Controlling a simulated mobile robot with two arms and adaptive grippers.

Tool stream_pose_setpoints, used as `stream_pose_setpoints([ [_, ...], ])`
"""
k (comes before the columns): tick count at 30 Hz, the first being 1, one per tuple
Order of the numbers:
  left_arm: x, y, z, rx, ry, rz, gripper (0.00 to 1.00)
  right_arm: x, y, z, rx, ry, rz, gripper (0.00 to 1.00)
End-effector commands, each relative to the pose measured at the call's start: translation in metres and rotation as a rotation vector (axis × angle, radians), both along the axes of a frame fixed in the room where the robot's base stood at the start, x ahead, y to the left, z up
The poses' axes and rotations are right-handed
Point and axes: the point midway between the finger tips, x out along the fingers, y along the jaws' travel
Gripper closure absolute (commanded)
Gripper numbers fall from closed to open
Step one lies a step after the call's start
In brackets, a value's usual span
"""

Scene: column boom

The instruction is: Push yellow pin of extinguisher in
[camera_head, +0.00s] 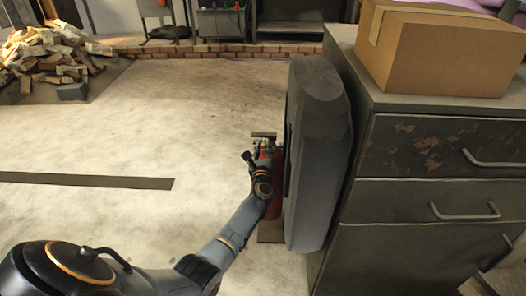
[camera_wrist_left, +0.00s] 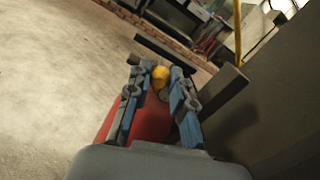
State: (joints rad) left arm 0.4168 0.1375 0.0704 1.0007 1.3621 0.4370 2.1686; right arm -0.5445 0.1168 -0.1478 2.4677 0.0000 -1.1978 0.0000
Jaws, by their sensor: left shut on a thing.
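The red extinguisher (camera_head: 275,196) stands low beside the grey block at the side of the cabinet, and my left gripper and wrist hide much of it. Its red body also shows in the left wrist view (camera_wrist_left: 152,126), below and between the fingers. The yellow pin (camera_wrist_left: 160,76) shows between the fingertips at the extinguisher's top. My left gripper (camera_head: 264,145) reaches over the extinguisher's top, and its blue-grey fingers (camera_wrist_left: 156,72) are shut on the yellow pin. My right gripper is in neither view.
A tall grey block (camera_head: 318,150) stands close to the right of my left gripper, against the drawer cabinet (camera_head: 425,150). A cardboard box (camera_head: 440,50) sits on the cabinet. A wood pile (camera_head: 45,55) lies far left. The floor to the left is mostly clear.

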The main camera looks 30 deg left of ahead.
Motion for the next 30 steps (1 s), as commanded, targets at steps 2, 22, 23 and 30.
stream_pose_setpoints([
  [2,0.001,0.002,0.003,0.001,-0.003,0.001,1.00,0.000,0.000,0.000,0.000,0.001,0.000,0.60],
  [22,-0.005,-0.003,0.000,-0.002,-0.001,-0.001,0.54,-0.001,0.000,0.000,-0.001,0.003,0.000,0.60],
  [23,-0.007,-0.005,0.000,-0.002,-0.002,-0.001,0.54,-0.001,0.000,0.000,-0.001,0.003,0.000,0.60],
  [30,-0.041,-0.026,0.000,-0.005,-0.003,-0.001,0.54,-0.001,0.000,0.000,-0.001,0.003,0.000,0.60],
])
